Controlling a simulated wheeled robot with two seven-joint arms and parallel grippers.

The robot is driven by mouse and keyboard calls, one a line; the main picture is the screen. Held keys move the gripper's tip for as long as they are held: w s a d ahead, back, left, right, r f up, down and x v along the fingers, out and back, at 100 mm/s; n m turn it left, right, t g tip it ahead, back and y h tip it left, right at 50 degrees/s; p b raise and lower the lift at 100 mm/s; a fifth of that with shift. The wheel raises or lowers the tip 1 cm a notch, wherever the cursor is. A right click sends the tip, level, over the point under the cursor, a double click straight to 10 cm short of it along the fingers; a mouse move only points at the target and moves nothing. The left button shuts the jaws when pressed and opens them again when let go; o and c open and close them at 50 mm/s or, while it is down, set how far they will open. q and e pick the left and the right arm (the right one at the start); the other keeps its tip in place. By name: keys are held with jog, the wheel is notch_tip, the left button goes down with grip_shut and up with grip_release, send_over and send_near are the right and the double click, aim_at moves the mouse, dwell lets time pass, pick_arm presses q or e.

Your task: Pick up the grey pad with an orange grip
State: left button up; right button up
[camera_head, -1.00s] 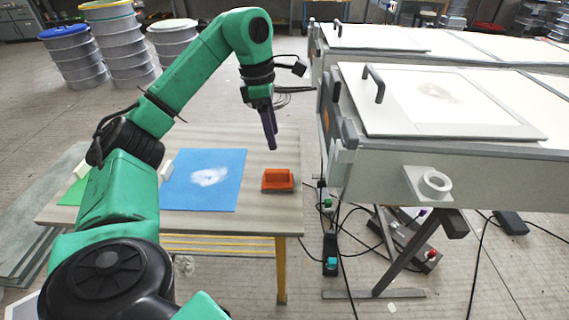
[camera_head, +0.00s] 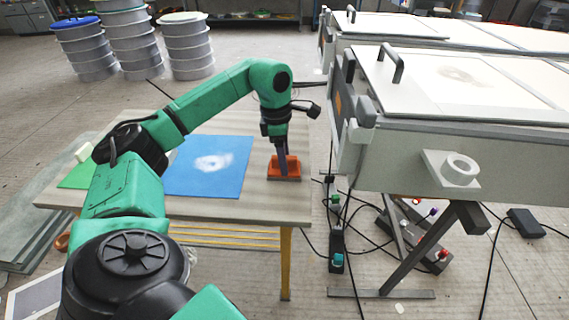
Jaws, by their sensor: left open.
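The grey pad with an orange grip (camera_head: 291,170) lies on the right part of the wooden table (camera_head: 230,209), near its right edge. Its orange grip faces up and the grey base shows as a thin rim below. My left gripper (camera_head: 282,170) points down at the orange grip, with its dark fingers in front of part of it. The jaws are open. I cannot tell whether the fingers touch the grip. My right gripper is not in view.
A blue sheet with a white patch (camera_head: 212,162) lies left of the pad. A green sheet (camera_head: 78,177) and a whitish block (camera_head: 84,152) are at the table's left. A large white-lidded mould (camera_head: 450,90) stands close on the right. Cables run on the floor.

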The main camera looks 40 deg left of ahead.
pick_arm(q)
jog(key=shift+r, duration=0.1)
jog(key=shift+c, duration=0.6)
grip_shut()
jog(key=shift+r, duration=0.1)
jog(key=shift+r, duration=0.35)
notch_tip(320, 180, up, 19)
jog(key=p, duration=0.8)
jog(key=shift+p, duration=0.3)
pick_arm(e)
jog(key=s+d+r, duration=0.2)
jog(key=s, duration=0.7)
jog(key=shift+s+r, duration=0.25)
